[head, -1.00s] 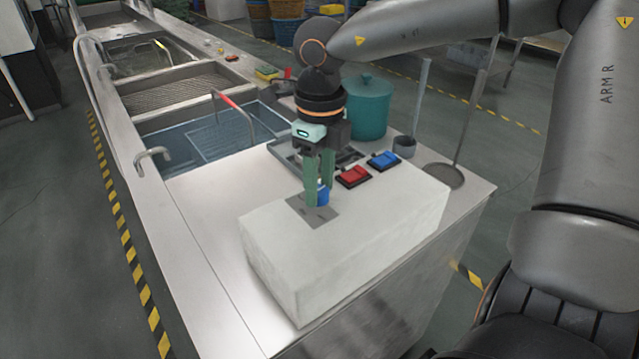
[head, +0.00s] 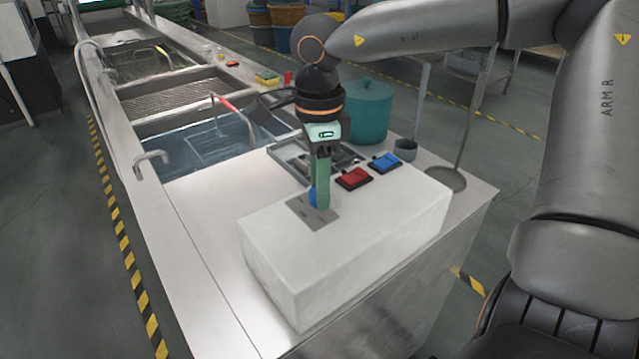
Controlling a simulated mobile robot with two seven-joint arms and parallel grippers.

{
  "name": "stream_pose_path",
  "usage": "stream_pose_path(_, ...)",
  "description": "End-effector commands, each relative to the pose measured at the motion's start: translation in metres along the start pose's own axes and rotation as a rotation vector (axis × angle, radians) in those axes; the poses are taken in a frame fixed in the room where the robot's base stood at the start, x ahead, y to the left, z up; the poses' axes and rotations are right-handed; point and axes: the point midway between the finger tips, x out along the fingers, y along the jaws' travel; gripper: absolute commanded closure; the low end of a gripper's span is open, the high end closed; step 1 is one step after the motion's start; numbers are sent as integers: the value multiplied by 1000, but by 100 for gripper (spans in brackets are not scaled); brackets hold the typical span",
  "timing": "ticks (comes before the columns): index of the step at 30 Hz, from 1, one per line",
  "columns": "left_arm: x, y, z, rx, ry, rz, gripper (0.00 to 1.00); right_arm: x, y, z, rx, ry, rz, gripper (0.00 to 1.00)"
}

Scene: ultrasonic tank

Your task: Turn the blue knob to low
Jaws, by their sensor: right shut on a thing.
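The blue knob (head: 313,198) stands on a grey plate (head: 325,219) on top of the white box (head: 390,219). My right gripper (head: 319,197) points down and its green fingers are shut on the knob. The fingers line up one in front of the other from this view and hide most of the knob. The knob's pointer and the marks on the plate are too small or covered to read. My left gripper is not in view.
A red switch (head: 353,178) and a blue switch (head: 385,162) sit on the box, right of the gripper. Behind are a metal tray (head: 283,154), a teal pot (head: 370,112) and a ladle (head: 446,179). A water-filled tank (head: 190,150) lies to the left.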

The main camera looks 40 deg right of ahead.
Motion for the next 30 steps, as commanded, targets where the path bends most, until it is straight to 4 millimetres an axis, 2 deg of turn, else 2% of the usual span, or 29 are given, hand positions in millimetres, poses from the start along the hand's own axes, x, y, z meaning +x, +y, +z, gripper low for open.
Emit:
stream_pose_path(9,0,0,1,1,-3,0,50,-1,0,1,-73,-1,-2,100)
stream_pose_path(21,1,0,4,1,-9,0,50,-1,0,1,-79,-1,-2,100)
stream_pose_path(22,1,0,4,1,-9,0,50,-1,0,1,-79,-1,-2,56)
stream_pose_path(30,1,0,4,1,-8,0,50,0,0,0,-77,0,-1,28)
